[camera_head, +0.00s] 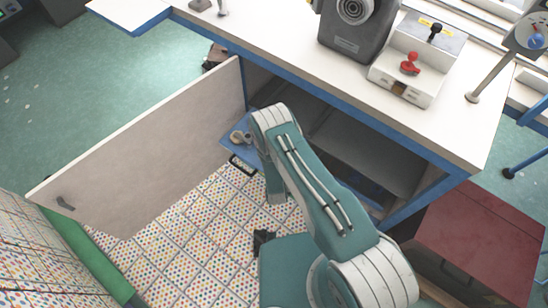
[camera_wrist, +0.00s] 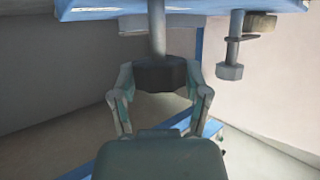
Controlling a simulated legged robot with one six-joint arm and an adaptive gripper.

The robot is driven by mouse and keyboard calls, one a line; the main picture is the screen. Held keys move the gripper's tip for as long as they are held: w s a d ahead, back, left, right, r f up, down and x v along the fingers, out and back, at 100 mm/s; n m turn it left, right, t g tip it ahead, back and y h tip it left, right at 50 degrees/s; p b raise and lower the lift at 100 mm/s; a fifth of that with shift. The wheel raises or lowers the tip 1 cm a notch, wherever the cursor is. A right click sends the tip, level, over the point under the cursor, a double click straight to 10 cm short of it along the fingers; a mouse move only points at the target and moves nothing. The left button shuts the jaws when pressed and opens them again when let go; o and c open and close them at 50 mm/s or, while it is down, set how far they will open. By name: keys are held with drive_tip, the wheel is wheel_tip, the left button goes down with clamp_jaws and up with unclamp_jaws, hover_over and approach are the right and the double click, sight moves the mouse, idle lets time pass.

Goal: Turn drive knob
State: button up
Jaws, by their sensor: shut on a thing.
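The drive knob (camera_wrist: 160,74), a dark faceted knob on a grey shaft, shows in the upper middle of the wrist view. Its shaft runs up to a blue panel (camera_wrist: 100,12) at the top edge. My gripper (camera_wrist: 160,82) has one teal finger on each side of the knob and is shut on it. In the head view my teal arm reaches to the open cabinet under the workbench. My gripper and the knob cannot be made out there, behind my arm.
A second shaft with a grey faceted end (camera_wrist: 230,70) stands close right of the knob. In the head view an open cabinet door (camera_head: 145,150) lies left of my arm. The white bench top (camera_head: 270,40) carries a grey machine (camera_head: 357,30). A red box (camera_head: 480,235) stands right.

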drive_tip(key=shift+a+m+h, duration=0.15)
drive_tip(key=shift+m+h, duration=1.55)
drive_tip(key=shift+h, duration=0.3)
drive_tip(key=shift+g, duration=0.4)
drive_tip(key=o, duration=1.2)
drive_tip(key=shift+c, duration=0.2)
drive_tip(key=v, duration=1.1)
drive_tip(key=shift+s+a, duration=0.25)
drive_tip(key=shift+s, duration=0.15)
